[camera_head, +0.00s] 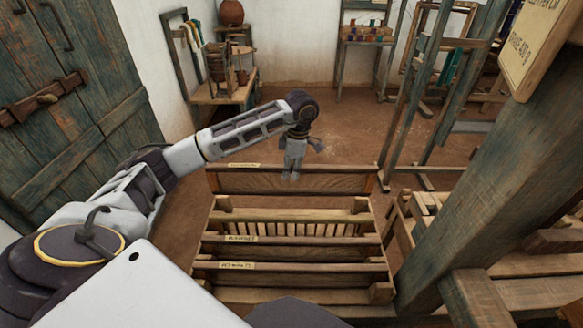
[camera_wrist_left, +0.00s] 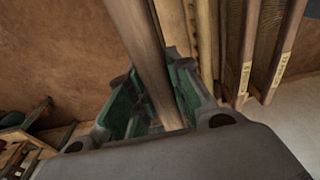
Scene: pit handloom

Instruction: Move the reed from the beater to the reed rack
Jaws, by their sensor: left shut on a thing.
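My left gripper (camera_head: 291,176) is shut on a reed (camera_head: 340,184), a long wooden board with a pale label near its left end. The fingers point down and pinch its top edge near the middle. In the left wrist view the green-padded fingers (camera_wrist_left: 155,112) straddle the reed's bar (camera_wrist_left: 140,35). The reed is at the far side of the slatted wooden reed rack (camera_head: 222,216), roughly parallel to its rails. I cannot tell whether its lower edge touches the rack. I cannot make out the beater. My right gripper is not in view.
Labelled boards (camera_head: 290,241) lie across the rack, nearer me. The timber loom post (camera_head: 490,165) stands close on the right. A plank door (camera_head: 75,100) is at left. Bare earth floor (camera_head: 345,130) is clear beyond the rack.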

